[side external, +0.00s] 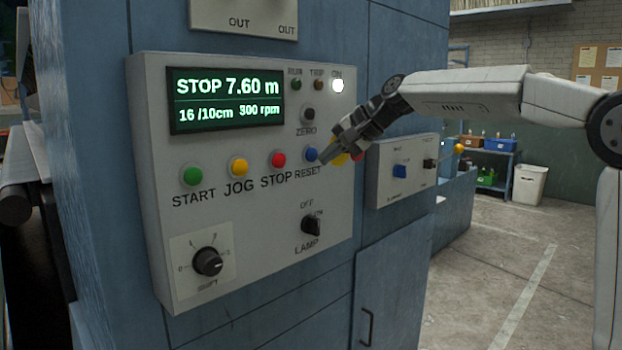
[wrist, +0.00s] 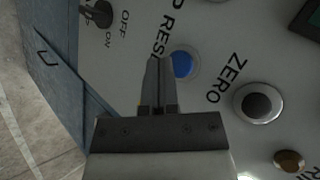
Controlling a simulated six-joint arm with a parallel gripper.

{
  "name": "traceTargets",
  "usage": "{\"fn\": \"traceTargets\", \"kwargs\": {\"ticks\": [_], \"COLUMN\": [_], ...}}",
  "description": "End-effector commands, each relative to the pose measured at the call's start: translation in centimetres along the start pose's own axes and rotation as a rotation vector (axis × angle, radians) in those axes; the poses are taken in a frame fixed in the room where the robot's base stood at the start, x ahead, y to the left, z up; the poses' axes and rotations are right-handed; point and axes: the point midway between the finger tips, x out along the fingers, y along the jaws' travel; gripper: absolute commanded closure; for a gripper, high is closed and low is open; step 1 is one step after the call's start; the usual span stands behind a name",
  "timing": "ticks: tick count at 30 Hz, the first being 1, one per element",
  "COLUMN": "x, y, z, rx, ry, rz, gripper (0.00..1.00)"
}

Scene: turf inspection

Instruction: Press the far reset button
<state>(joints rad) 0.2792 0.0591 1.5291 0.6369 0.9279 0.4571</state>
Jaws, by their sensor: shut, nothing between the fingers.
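The blue RESET button (side external: 310,154) sits on the light grey control panel (side external: 150,120), at the right end of the button row. It also shows in the wrist view (wrist: 183,64), partly hidden by a finger. My gripper (side external: 322,160) is shut and empty, its tips close to the blue button's right side. In the wrist view my gripper (wrist: 158,60) points just left of the button, over the RESET lettering. I cannot tell whether the tips touch the panel or the button.
The red STOP (side external: 278,160), yellow JOG (side external: 239,167) and green START (side external: 191,176) buttons lie left of RESET. A black ZERO button (side external: 308,114) is above, a LAMP switch (side external: 311,225) below. A smaller panel (side external: 385,190) with a blue switch stands to the right.

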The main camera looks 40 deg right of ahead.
Motion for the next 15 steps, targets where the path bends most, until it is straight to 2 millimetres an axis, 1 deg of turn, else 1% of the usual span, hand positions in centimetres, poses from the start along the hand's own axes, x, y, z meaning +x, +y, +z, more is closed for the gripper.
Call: {"fn": "traceTargets", "kwargs": {"ticks": [5, 15], "x": [-0.2, -1.7], "y": [0.1, 1.2], "z": [0.1, 1.2], "rx": [0.000, -0.001], "ry": [0.001, 0.001], "rz": [-0.001, -0.001], "gripper": [1.00, 1.00]}}
